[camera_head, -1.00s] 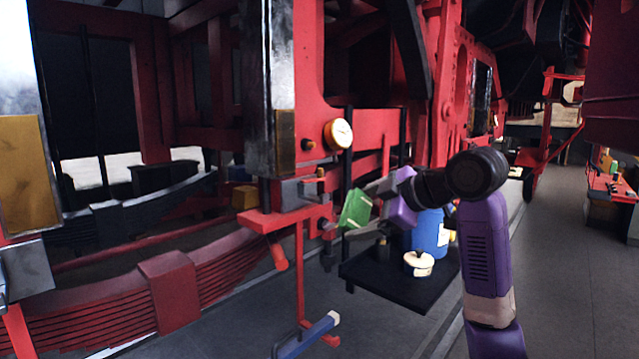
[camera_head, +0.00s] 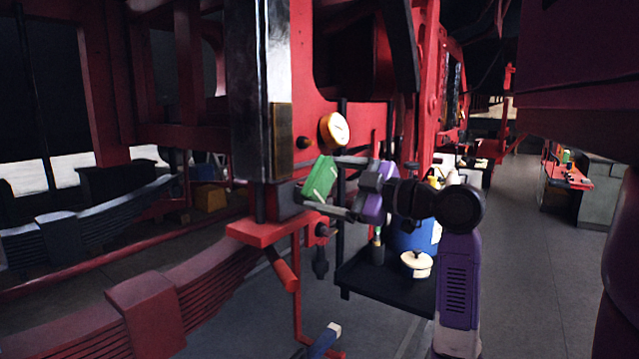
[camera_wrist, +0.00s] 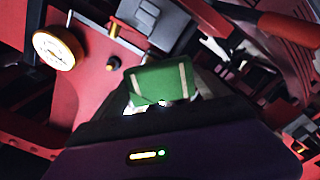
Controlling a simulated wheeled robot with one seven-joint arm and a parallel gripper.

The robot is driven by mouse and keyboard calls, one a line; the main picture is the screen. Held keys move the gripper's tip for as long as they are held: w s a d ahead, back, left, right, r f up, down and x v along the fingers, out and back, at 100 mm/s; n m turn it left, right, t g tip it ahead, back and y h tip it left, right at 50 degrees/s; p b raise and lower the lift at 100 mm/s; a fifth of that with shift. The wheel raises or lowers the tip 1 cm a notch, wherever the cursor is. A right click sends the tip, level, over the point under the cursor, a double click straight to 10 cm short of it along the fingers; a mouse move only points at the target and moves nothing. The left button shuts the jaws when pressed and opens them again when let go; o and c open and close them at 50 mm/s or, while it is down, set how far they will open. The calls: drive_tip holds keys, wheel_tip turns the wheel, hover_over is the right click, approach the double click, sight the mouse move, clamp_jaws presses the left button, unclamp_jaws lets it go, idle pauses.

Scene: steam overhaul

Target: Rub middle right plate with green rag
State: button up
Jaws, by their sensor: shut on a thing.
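A green rag with pale stripes (camera_head: 319,179) is held at the end of my gripper (camera_head: 333,187), between its two fingers. The rag also shows in the wrist view (camera_wrist: 160,83), ahead of the gripper body. A tall shiny steel plate (camera_head: 259,75) stands on the red frame to the left of the rag, with a brass plate (camera_head: 283,140) on its side. I cannot tell which of these is the middle right plate. The rag looks apart from the steel plate, just right of and below the brass one.
A round yellow-rimmed gauge (camera_head: 334,130) is just above the rag. A red ledge (camera_head: 268,230) is below left. A black tray (camera_head: 378,287) with a blue container (camera_head: 414,240) and a white pot (camera_head: 416,264) is below my arm. Open floor (camera_head: 540,270) lies to the right.

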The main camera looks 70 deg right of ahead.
sight(285, 177)
drive_tip(key=shift+p+x, duration=0.35)
drive_tip(key=shift+x, duration=2.5)
drive_tip(key=shift+x, duration=0.95)
drive_tip(key=shift+a, duration=0.1)
drive_tip(key=shift+s+r+p, duration=0.1)
drive_tip(key=shift+r+p, duration=0.95)
drive_tip(key=shift+r, duration=1)
drive_tip(key=shift+r+p, duration=3.5)
drive_tip(key=shift+r, duration=2.35)
drive_tip(key=shift+f, duration=0.1)
drive_tip(key=shift+f+b, duration=1.9)
drive_tip(key=shift+f, duration=0.15)
drive_tip(key=shift+w+f+b, duration=0.2)
drive_tip(key=shift+f+b, duration=4.55)
drive_tip(key=shift+f, duration=1.05)
